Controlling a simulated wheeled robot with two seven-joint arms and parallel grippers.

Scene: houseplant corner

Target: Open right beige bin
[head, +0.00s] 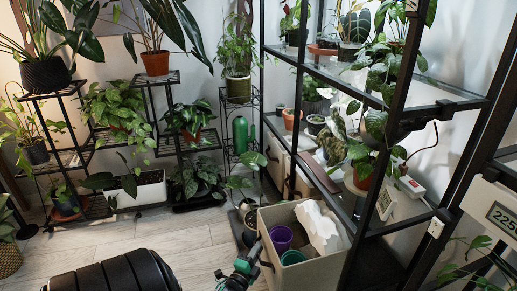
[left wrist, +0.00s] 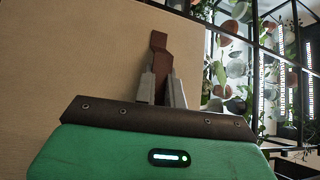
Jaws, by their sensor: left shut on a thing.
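The right beige bin (head: 312,276) stands pulled out from under the black shelf, its open top showing in the head view. Inside are a purple pot (head: 281,238), a teal pot (head: 293,257) and crumpled white paper (head: 318,228). My left gripper (head: 257,250), with green parts, is at the bin's front face. In the left wrist view, the gripper's fingers (left wrist: 162,88) are shut on the brown strap handle (left wrist: 160,50) of the bin's beige front (left wrist: 85,50). My right gripper is not in view.
Another beige bin (head: 277,158) sits farther back under the shelf. The black shelf (head: 345,82) with plants rises at the right. Plant stands (head: 150,115) line the back wall. The wooden floor (head: 195,243) left of the bin is clear.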

